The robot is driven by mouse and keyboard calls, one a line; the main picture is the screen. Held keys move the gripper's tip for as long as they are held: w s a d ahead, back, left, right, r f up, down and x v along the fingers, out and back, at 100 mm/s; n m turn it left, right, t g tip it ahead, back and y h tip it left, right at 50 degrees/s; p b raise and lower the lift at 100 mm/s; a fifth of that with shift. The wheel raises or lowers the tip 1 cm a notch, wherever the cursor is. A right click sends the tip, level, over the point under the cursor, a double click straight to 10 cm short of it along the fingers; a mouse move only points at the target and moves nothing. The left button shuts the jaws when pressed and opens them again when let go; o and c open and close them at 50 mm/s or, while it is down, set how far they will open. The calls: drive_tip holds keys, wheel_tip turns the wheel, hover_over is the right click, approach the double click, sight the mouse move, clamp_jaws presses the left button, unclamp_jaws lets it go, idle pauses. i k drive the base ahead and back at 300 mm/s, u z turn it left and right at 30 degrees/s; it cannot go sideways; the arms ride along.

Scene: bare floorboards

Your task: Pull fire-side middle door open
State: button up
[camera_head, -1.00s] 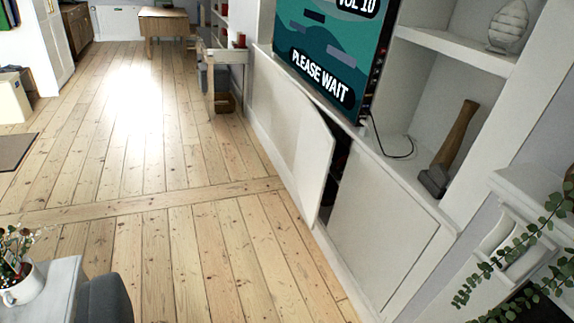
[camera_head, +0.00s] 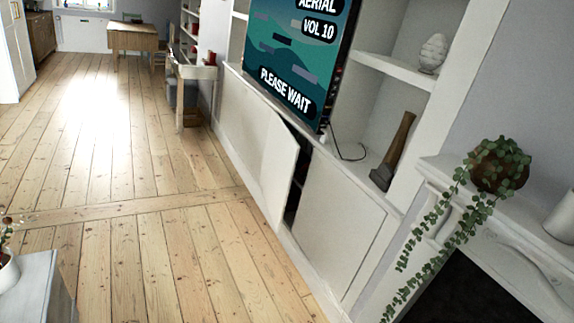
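A low white cabinet runs along the wall under the TV. Its middle door (camera_head: 280,175) stands partly open, swung out toward the floor, with a dark gap (camera_head: 298,180) on its right side. The white door nearest the fireplace (camera_head: 337,225) is to the right of that gap and looks shut. Another closed white panel (camera_head: 242,113) is farther back to the left. The dark fireplace opening (camera_head: 470,295) is at the lower right. My gripper does not show in this view.
A TV (camera_head: 298,55) and a hammer (camera_head: 392,155) stand on the cabinet top. A trailing plant (camera_head: 470,190) hangs from the mantel. A pale side table (camera_head: 35,285) is at the lower left. The floorboards (camera_head: 150,215) before the cabinet are clear.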

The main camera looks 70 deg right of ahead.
sight(278, 166)
drive_tip(key=z, duration=0.2)
drive_tip(key=i, duration=1.35)
drive_tip(key=z, duration=0.6)
drive_tip(key=i, duration=1.25)
drive_tip(key=z, duration=1.4)
drive_tip(key=i, duration=1.1)
drive_tip(key=z, duration=0.65)
